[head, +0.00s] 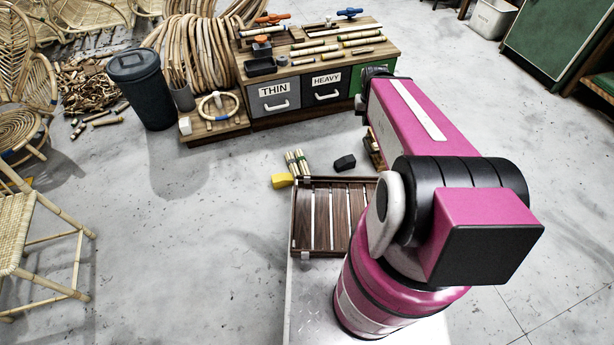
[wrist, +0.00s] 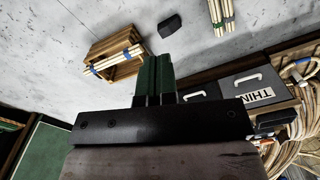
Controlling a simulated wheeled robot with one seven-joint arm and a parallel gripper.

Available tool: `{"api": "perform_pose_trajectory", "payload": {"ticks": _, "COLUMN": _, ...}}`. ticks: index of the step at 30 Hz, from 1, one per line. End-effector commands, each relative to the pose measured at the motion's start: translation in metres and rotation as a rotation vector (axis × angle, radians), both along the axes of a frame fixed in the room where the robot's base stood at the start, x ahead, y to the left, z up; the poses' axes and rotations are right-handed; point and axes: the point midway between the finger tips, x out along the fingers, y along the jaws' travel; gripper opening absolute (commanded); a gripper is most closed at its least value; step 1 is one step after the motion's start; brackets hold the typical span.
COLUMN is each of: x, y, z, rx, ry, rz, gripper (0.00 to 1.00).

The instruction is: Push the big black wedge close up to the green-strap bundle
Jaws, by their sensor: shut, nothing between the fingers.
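The big black wedge (head: 344,162) lies on the floor beyond the slatted tray; it also shows at the top of the wrist view (wrist: 170,26). The bundle of pale canes (head: 297,162) lies on the floor left of it, with a clear gap between them. The arm hides the fingers in the head view.
A yellow wedge (head: 283,181) lies by the bundle's near end. A wooden crate (wrist: 117,52) with a blue-strapped bundle (wrist: 105,63) stands on the wedge's other side. The drawer bench (head: 300,92) stands behind. The slatted tray (head: 322,248) is in front. Floor between wedge and bundle is clear.

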Motion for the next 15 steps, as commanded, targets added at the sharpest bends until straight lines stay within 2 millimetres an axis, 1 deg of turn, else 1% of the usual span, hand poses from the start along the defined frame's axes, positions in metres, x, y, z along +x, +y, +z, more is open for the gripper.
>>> {"api": "perform_pose_trajectory", "payload": {"ticks": 6, "x": 0.000, "y": 0.000, "z": 0.000, "rx": 0.000, "ry": 0.000, "rz": -0.001, "gripper": 0.00}}
{"api": "perform_pose_trajectory", "payload": {"ticks": 8, "x": 0.003, "y": 0.001, "z": -0.003, "rx": -0.001, "ry": 0.000, "rz": -0.008, "gripper": 0.00}}
{"api": "perform_pose_trajectory", "payload": {"ticks": 9, "x": 0.008, "y": 0.001, "z": -0.007, "rx": -0.003, "ry": 0.001, "rz": -0.019, "gripper": 0.00}}
{"api": "perform_pose_trajectory", "payload": {"ticks": 11, "x": 0.019, "y": 0.004, "z": -0.018, "rx": -0.009, "ry": 0.002, "rz": -0.051, "gripper": 0.00}}
{"api": "perform_pose_trajectory", "payload": {"ticks": 14, "x": 0.046, "y": 0.009, "z": -0.049, "rx": -0.024, "ry": 0.000, "rz": -0.147, "gripper": 0.00}}
{"api": "perform_pose_trajectory", "payload": {"ticks": 15, "x": 0.059, "y": 0.013, "z": -0.065, "rx": -0.032, "ry": -0.001, "rz": -0.197, "gripper": 0.00}}
